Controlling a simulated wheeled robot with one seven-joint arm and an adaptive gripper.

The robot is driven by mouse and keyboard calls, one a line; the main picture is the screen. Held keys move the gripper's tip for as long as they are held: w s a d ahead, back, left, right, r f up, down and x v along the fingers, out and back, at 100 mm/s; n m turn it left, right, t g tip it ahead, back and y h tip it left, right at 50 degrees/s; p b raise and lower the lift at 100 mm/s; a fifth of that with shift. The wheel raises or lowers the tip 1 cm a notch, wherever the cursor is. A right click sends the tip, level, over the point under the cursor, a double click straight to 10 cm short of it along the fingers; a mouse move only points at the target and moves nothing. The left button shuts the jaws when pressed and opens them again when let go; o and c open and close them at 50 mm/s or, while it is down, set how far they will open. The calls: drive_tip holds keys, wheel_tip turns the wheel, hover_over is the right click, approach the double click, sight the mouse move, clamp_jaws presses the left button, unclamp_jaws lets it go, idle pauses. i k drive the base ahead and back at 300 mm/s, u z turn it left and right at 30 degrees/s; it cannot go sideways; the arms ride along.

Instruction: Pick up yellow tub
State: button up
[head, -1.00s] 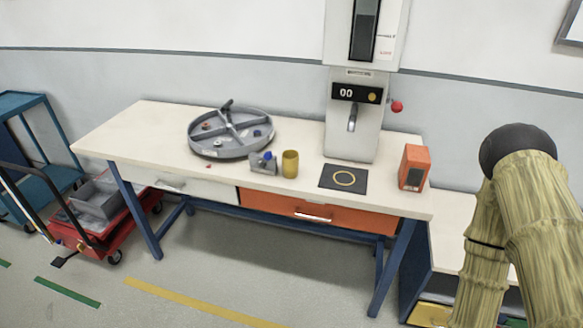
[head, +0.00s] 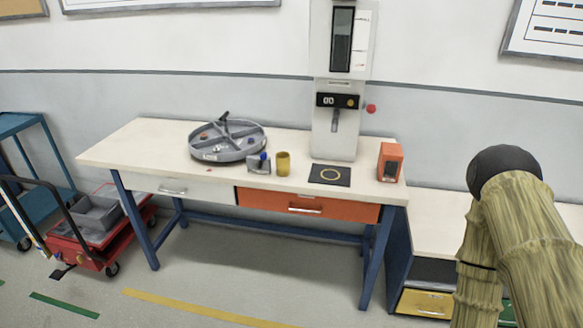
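The yellow tub (head: 283,164) stands upright on the white-topped workbench (head: 130,150), near its front edge and left of a black mat. A small grey holder with a blue part (head: 258,165) stands close to its left side. My arm shows at the right of the head view, in a tan ribbed cover with a dark rounded joint, well away from the tub. My gripper is not in the picture.
A round grey divided tray (head: 228,154) lies left of the tub. A red cart (head: 95,245) stands at left. The floor in front is clear.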

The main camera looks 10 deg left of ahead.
sight(283, 164)
drive_tip(key=z, duration=0.05)
drive_tip(key=i, duration=1)
drive_tip(key=u, duration=0.75)
